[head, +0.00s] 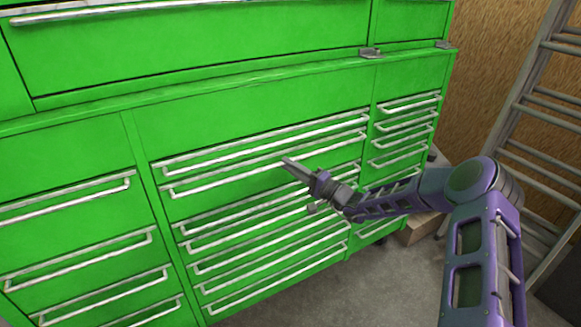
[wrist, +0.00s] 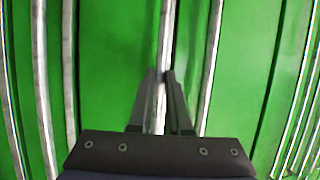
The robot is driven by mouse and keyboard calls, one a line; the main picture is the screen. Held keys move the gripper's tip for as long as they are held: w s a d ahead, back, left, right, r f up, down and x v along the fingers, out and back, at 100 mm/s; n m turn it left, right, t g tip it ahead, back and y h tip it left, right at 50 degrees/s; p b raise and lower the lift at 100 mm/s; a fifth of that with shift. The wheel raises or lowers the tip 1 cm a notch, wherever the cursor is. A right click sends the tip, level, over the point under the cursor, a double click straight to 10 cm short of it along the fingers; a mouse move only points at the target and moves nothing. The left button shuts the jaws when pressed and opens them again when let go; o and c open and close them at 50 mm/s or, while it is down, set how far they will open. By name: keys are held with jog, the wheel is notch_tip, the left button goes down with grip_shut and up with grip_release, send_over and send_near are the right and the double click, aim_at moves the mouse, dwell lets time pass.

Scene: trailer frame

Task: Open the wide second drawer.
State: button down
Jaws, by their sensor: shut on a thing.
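The green tool chest (head: 250,105) fills most of the head view, with a middle column of wide drawers. The second wide drawer's long metal handle (head: 225,178) lies just below the top one in that column. The drawer looks flush with its neighbours. My gripper (head: 287,160) reaches in from the right, its fingertips at this handle, right of its middle. In the wrist view my gripper (wrist: 161,76) is shut on the handle bar (wrist: 166,35), which runs up and down between the fingers. The gripper body hides the lower part of the bar.
Narrower drawers with handles stand at the left (head: 75,195) and right (head: 405,125) of the column. A ladder (head: 520,110) leans at the right by a wooden wall (head: 490,60). Grey floor (head: 385,265) is clear in front of the chest.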

jog(key=shift+s+d, duration=0.1)
jog(key=s+d+p, duration=0.2)
jog(key=s+d, duration=0.8)
jog(key=s, duration=0.5)
jog(key=s+d+p, duration=0.3)
jog(key=s+d, duration=0.7)
jog(key=s, duration=0.5)
jog(key=c, duration=0.9)
grip_release()
jog(key=shift+d, duration=0.1)
jog(key=shift+o, duration=0.2)
jog(key=v, duration=1.7)
jog(key=shift+f, duration=0.2)
